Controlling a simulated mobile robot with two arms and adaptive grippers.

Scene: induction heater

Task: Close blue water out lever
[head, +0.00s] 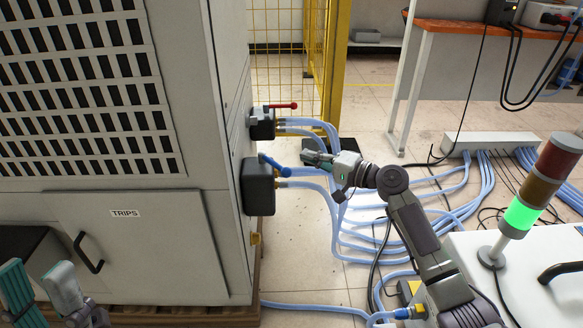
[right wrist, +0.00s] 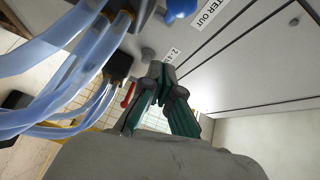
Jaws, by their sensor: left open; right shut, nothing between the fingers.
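The blue lever (head: 272,164) is on the upper part of a dark valve box (head: 258,190) on the grey cabinet's right side. It slants down to the right in the head view. A blue rounded part, apparently this lever, shows at the top edge of the right wrist view (right wrist: 181,8), beside a partly cut label ending "TER OUT". My right gripper (head: 310,157) is shut and empty, just right of the lever and apart from it. Its fingertips also show in the right wrist view (right wrist: 160,72). My left gripper (head: 38,270) is open and empty at the lower left.
A red lever (head: 283,105) sits on a second dark box (head: 262,124) farther back. Blue hoses (head: 335,200) run from both boxes to the floor. A signal tower (head: 522,213) stands at the right. A yellow fence (head: 300,45) is behind.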

